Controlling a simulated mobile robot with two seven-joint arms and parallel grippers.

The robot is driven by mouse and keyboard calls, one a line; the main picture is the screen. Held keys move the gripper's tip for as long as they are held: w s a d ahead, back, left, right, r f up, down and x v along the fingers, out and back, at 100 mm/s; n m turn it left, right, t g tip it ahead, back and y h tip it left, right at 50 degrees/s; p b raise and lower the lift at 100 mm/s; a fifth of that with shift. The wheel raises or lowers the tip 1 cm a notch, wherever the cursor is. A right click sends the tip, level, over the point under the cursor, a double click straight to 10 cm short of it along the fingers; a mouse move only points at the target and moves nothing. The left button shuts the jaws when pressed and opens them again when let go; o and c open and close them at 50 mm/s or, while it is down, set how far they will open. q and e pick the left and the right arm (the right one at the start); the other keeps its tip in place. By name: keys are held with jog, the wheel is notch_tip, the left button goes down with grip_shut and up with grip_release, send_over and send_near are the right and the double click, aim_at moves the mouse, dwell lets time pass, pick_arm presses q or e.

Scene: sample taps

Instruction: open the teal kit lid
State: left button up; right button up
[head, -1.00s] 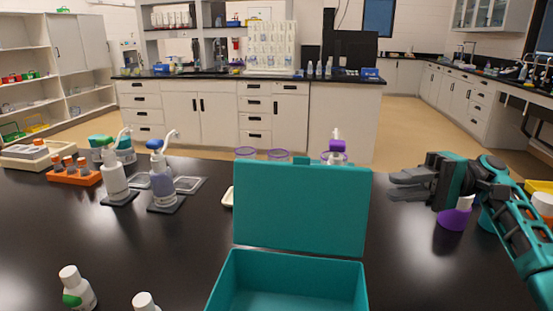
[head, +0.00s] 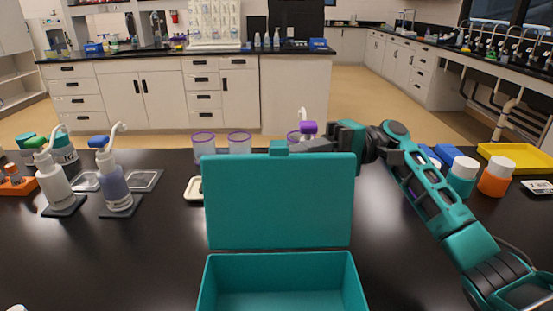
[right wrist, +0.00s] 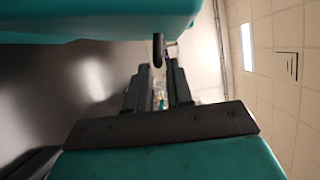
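The teal kit's lid (head: 279,203) stands upright at the back of its box, so the kit is open. The open box (head: 282,285) is at the bottom middle of the head view, and its visible inside looks empty. A small tab (head: 279,147) sticks up from the lid's top edge. My right gripper (head: 302,147) is at the lid's top edge, just right of the tab; contact cannot be told. In the right wrist view its two dark fingers (right wrist: 158,75) are apart with a gap between them. A teal surface (right wrist: 95,20), likely the lid, is close beside them. My left gripper is not in view.
Two pump bottles (head: 114,185) stand on the left on dark pads. Purple-rimmed cups (head: 203,144) are behind the lid. Capped jars (head: 463,177) and a yellow tray (head: 518,157) are at the right.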

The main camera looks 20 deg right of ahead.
aim_at(277, 164)
jog(key=a, duration=0.4)
jog(key=shift+s+a, duration=0.3)
jog(key=shift+a, duration=0.1)
grip_shut()
